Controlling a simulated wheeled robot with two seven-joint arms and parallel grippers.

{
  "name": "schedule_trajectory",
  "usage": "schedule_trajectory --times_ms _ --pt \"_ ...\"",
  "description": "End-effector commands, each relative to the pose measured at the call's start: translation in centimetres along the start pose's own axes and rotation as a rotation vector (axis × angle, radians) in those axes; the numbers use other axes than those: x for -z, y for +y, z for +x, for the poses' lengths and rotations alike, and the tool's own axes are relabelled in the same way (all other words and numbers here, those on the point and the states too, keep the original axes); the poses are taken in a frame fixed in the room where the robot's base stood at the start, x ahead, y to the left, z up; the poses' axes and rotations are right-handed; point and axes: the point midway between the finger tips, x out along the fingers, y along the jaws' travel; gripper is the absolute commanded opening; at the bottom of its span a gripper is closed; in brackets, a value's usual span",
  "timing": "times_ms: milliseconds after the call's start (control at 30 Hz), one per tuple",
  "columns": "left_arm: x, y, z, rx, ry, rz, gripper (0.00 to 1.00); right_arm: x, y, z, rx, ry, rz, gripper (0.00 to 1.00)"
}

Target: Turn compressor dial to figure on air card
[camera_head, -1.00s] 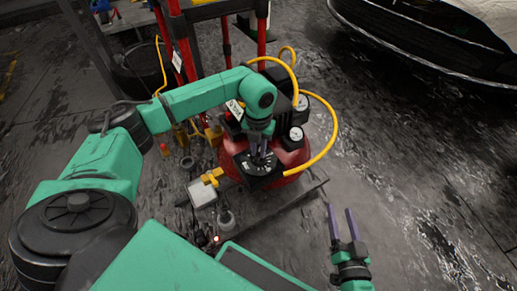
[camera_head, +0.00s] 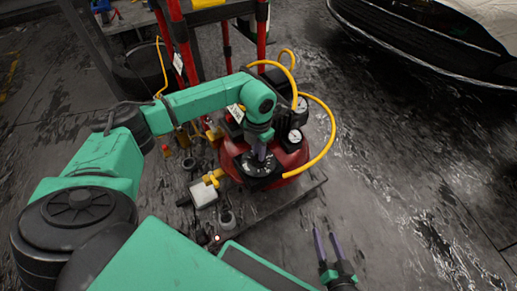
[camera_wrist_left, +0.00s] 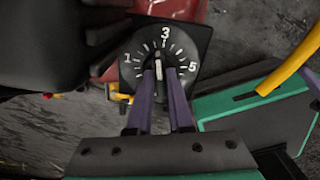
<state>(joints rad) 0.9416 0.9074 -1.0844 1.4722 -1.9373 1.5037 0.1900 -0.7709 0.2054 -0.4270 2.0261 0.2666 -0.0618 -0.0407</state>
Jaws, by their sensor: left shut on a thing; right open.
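The black compressor dial plate (camera_head: 258,170) sits on the near side of the red compressor (camera_head: 290,160). In the left wrist view the dial face (camera_wrist_left: 184,52) shows white tick marks and the figures 1, 3 and 5. My left gripper (camera_wrist_left: 160,76) is shut on the dial knob (camera_wrist_left: 158,66), whose white mark points up close to the 3. In the head view my left gripper (camera_head: 259,152) reaches down onto the dial. A white card (camera_head: 235,113) is beside the compressor top, its print too small to read. My right gripper (camera_head: 318,234) is open and empty.
A yellow hose (camera_head: 331,125) loops right of the compressor near two gauges (camera_head: 295,135). Red posts (camera_head: 225,45) stand behind, one with a white tag (camera_head: 178,62). Floor at right is clear.

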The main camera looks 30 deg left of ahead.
Motion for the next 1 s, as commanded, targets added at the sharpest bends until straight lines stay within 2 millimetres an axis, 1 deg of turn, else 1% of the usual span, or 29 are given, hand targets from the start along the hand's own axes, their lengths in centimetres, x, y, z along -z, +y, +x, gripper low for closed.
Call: schedule_trajectory --times_ms 100,600,800,1000 --pt "0.0 0.0 -0.2 0.000 0.000 0.107 0.00 0.7 -0.3 -0.3 0.001 -0.007 -0.003 0.59" --pt "0.0 -0.1 -0.2 0.000 -0.002 0.578 0.00 2.2 -0.8 -0.8 0.002 -0.027 -0.009 0.59" --pt "0.0 -0.1 -0.1 -0.001 -0.002 0.739 0.00 2.6 -0.9 -0.9 0.002 -0.033 -0.013 0.59" --pt "0.0 -0.1 -0.1 0.000 -0.002 0.854 0.00 2.6 -0.9 -1.0 0.002 -0.039 -0.017 0.59"
